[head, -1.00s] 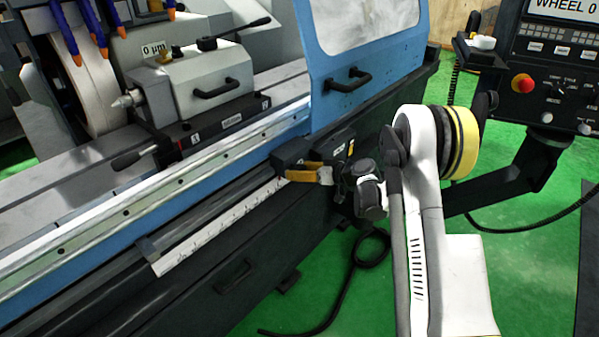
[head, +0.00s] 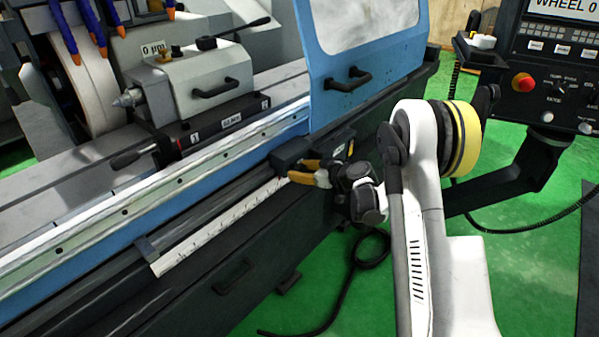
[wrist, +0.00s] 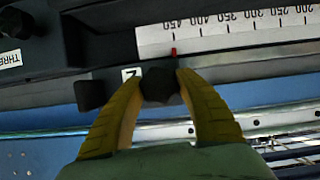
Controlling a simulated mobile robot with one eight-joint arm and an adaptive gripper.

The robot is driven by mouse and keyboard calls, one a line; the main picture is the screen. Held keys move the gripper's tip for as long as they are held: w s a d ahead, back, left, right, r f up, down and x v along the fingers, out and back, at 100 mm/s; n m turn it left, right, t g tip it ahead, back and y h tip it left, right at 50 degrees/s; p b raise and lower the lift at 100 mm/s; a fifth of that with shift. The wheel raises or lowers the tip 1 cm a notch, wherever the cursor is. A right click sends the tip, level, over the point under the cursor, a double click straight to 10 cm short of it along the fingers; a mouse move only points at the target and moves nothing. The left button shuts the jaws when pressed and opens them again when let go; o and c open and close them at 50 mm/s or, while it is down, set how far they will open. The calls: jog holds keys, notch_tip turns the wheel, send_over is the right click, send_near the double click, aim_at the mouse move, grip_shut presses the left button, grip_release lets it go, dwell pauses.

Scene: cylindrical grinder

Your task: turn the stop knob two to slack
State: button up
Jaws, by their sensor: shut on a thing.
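The stop knob two is a small dark knob (wrist: 160,84) in the wrist view, beside a white label (wrist: 131,74) that looks like an upside-down 2. It sits on a black stop block (wrist: 91,92), which also shows in the head view (head: 289,152). My gripper (wrist: 160,86) has its yellow fingers on both sides of the knob, shut on it. In the head view my gripper (head: 306,172) is at the block's front, and the knob is hidden there by the fingers.
A white scale strip (head: 215,232) runs along the rail. Another black block (head: 342,140) with a label sits close to the right of my gripper. The blue door with its black handle (head: 348,78) is above. A control panel (head: 550,85) stands at the right.

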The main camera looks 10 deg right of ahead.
jog(key=shift+n+t+h+b, duration=0.5)
jog(key=shift+n+h+b, duration=0.2)
jog(key=shift+n, duration=0.5)
jog(key=n+t+h, duration=0.1)
jog(key=n, duration=0.1)
jog(key=shift+n+b, duration=0.3)
jog(key=shift+b, duration=0.05)
jog(key=n+t, duration=0.1)
jog(key=n, duration=0.1)
jog(key=shift+n+t+h, duration=0.3)
jog(key=shift+t+h, duration=0.1)
jog(key=shift+n+t, duration=0.7)
jog(key=shift+n, duration=0.9)
jog(key=o, duration=1.2)
